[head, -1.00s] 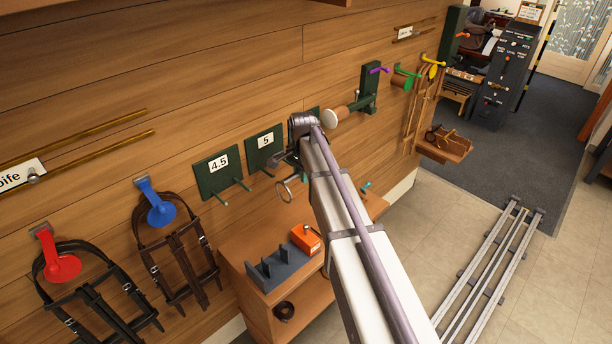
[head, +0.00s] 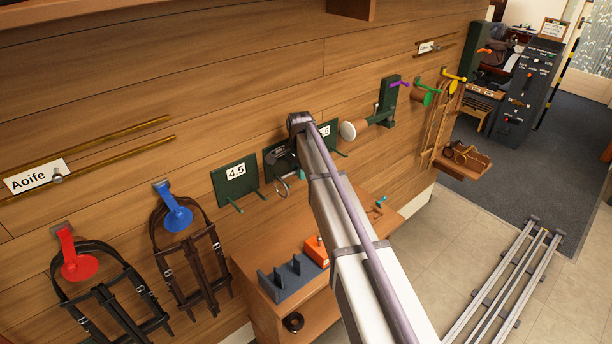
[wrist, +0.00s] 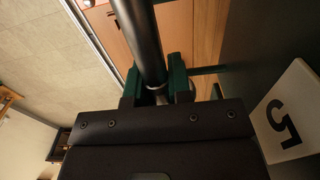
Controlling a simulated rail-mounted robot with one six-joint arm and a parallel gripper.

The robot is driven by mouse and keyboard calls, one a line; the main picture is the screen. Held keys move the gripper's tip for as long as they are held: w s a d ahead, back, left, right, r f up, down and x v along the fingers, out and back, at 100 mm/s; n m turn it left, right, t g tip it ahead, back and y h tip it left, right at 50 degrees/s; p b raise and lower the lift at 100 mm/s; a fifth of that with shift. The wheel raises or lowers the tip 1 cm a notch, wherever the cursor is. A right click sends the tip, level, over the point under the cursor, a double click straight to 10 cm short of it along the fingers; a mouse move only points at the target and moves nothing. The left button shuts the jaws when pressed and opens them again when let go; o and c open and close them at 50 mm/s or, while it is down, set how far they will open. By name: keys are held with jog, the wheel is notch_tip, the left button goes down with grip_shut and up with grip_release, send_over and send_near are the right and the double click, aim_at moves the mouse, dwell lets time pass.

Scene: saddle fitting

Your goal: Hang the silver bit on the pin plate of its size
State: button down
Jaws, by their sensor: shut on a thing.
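My gripper (head: 281,168) is in front of the middle green pin plate (head: 268,168) and mostly covers it. A ring (head: 282,188) of the silver bit hangs just below the gripper. In the wrist view, my jaws (wrist: 157,84) are shut on the bit's thick bar (wrist: 138,35), which looks dark there. The plate's white label (wrist: 290,112) reads 5, and a green pin (wrist: 208,70) sticks out close beside the jaws. I cannot tell whether the bit touches a pin. The 4.5 plate (head: 236,172) is to the left; the plate ending in .5 (head: 328,131) is partly hidden by my arm.
Below is a wooden cabinet (head: 262,290) with a grey pronged rack (head: 289,281) and an orange box (head: 316,250). Bridles hang at the left on a red hook (head: 78,262) and a blue hook (head: 177,217).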

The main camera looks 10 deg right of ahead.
jog(key=f+b, duration=0.1)
jog(key=w+f+b, duration=0.1)
jog(key=shift+w+a+f+b, duration=0.3)
jog(key=shift+a+f+b, duration=0.05)
jog(key=shift+a, duration=0.05)
jog(key=c, duration=0.6)
grip_release()
jog(key=shift+c, duration=0.2)
jog(key=shift+r, duration=0.1)
notch_tip(320, 180, up, 8)
jog(key=p, duration=0.8)
